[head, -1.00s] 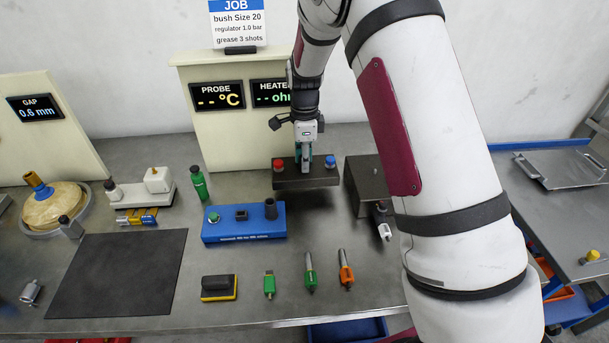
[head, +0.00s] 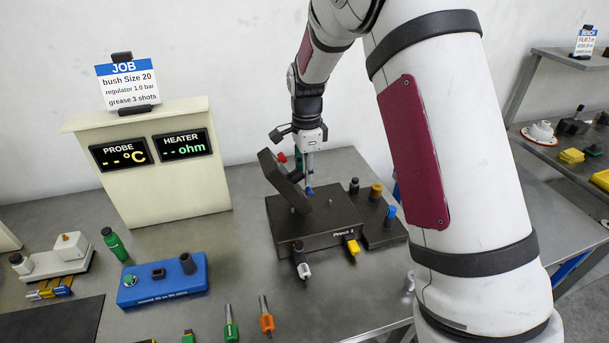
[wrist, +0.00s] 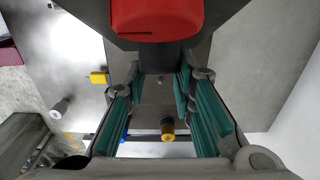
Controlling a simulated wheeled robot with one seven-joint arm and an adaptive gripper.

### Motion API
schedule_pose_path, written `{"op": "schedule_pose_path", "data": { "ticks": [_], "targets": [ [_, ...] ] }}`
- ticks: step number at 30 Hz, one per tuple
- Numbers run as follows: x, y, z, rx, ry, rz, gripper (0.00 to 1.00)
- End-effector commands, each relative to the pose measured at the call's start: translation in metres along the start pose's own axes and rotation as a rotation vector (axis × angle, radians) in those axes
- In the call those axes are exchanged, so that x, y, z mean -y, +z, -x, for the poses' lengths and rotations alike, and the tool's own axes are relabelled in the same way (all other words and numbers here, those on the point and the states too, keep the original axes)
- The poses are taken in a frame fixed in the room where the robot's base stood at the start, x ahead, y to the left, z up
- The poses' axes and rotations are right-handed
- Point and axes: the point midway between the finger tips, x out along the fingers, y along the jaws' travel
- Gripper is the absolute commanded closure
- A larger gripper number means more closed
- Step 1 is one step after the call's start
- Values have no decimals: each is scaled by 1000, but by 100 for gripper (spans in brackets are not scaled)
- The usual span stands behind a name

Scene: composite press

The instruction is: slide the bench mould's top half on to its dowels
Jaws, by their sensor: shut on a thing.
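The top half (head: 285,180) is a dark slab, steeply tilted in the head view, with a red knob (head: 282,157) and a blue knob (head: 309,190) partly showing. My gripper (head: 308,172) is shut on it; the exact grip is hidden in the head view. Below it is a dark box marked "Press 1" (head: 320,239), with small light pegs (head: 329,202) on its top that look like dowels. I cannot tell whether the slab touches the box. In the wrist view the red knob (wrist: 157,15) is large above my teal-padded fingers (wrist: 160,100).
A dark unit (head: 385,237) with black, yellow and blue knobs stands right of the box. A black-and-white lever (head: 301,262) and a yellow knob (head: 353,246) stick out in front. A blue block (head: 163,281) and upright tools (head: 266,318) stand left. A display panel (head: 150,170) stands behind.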

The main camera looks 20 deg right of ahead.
Motion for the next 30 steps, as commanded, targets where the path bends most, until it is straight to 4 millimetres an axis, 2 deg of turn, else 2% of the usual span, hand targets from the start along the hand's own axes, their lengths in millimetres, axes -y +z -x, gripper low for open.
{"op": "schedule_pose_path", "data": {
  "ticks": [4,17,23,30],
  "targets": [
    [-3,2,6,2,-3,14,100],
    [-3,3,7,-10,-3,17,100],
    [-4,4,8,-104,-7,20,100],
    [-4,3,10,-295,-16,15,100]
  ]
}}
